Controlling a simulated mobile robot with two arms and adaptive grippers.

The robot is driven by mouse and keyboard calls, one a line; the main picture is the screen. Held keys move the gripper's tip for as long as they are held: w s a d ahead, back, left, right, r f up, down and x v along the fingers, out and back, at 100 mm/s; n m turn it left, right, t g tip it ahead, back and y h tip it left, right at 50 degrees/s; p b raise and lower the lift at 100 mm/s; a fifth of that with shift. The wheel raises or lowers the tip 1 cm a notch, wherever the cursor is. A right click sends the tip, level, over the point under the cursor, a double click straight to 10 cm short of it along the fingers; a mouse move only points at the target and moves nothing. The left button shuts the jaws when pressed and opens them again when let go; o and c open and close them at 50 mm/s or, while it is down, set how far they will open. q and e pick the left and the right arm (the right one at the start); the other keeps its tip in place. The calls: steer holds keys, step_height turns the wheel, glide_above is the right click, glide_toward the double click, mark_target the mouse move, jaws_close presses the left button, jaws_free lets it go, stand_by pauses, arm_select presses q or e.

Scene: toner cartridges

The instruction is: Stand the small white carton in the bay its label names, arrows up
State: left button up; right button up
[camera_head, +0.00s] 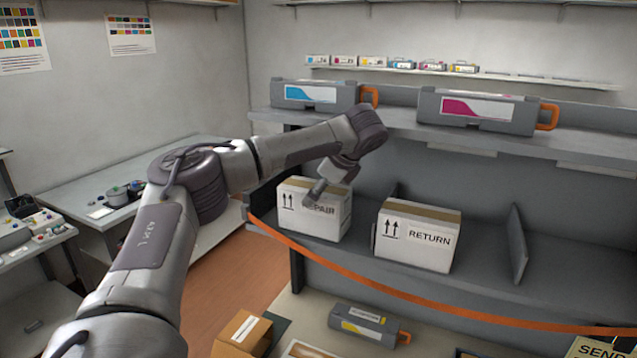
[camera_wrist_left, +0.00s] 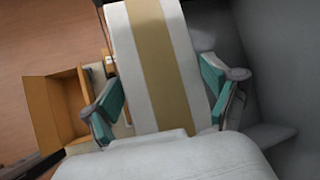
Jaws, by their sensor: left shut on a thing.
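A white carton with a tan tape strip and the printed word REPAIR (camera_head: 328,228) is upright at the left end of the lower shelf, its printed arrows pointing up. My left gripper (camera_head: 318,188) comes down over it from above and covers part of the word. In the left wrist view, the teal fingertips of the left gripper (camera_wrist_left: 160,97) are shut on opposite sides of this carton (camera_wrist_left: 152,55). Whether its base touches the shelf is unclear. A second white carton marked RETURN (camera_head: 417,240) stands arrows up to its right. My right gripper is not in view.
Thin dividers (camera_head: 517,243) split the lower shelf (camera_head: 480,285); the bay right of RETURN looks empty. An orange strap (camera_head: 400,293) crosses in front. Grey toner cartridges (camera_head: 478,108) sit on the shelf above.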

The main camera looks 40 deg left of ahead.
arm_select(q)
steer(key=shift+a+f, duration=0.15)
steer(key=shift+f, duration=0.25)
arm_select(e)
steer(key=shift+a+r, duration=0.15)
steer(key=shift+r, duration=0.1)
arm_select(q)
steer(key=o, duration=1.6)
steer(key=b+v, duration=0.3)
steer(key=v, duration=0.4)
steer(key=shift+f, duration=0.15)
steer(key=shift+d+r, duration=0.4)
steer(key=shift+a, duration=0.1)
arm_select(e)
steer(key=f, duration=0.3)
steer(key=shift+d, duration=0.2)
